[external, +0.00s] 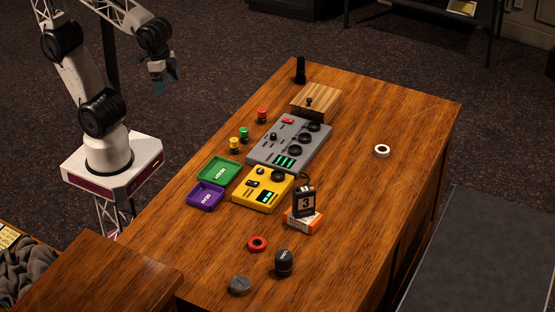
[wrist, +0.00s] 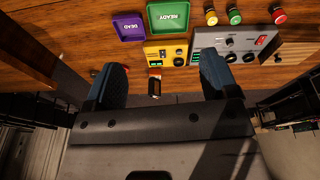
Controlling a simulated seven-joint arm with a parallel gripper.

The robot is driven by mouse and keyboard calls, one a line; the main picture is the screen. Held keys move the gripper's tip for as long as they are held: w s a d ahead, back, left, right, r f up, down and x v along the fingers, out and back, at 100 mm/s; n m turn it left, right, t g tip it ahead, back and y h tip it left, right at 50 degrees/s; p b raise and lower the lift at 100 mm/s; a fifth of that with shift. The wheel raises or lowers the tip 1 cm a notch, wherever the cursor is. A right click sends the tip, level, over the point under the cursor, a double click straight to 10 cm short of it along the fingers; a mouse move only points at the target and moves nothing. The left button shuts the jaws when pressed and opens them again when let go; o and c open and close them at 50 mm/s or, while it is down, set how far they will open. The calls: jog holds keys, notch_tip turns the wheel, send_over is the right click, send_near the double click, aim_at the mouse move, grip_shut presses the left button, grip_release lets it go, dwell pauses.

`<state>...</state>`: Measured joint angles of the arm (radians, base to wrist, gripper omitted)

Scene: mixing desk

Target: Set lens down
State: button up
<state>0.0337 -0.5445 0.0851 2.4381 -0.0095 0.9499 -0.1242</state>
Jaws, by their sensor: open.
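My gripper (external: 168,80) is raised in the air to the left of the desk's far end, well apart from everything on the desk. In the wrist view my gripper (wrist: 160,62) has its two blue fingers wide apart with nothing held between them. No object is clearly recognisable as a lens. A dark rounded cylinder (external: 284,262) stands at the near end of the desk. A red ring (external: 257,244), a grey puck (external: 240,285) and a white ring (external: 382,151) lie flat on the wood. A slim black upright object (external: 301,70) stands at the far edge.
A grey panel (external: 270,150), yellow panel (external: 245,190), green READY tray (external: 207,172) and purple DEAD tray (external: 194,200) occupy the middle. The desk's right side is mostly clear.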

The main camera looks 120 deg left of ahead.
jog(key=shift+m, duration=0.6)
jog(key=s, duration=0.1)
jog(key=s+f, duration=0.1)
jog(key=s, duration=0.1)
jog(key=s+a+f, duration=0.1)
jog(key=s, duration=0.1)
jog(key=shift+s+f, duration=0.15)
dwell(0.6)
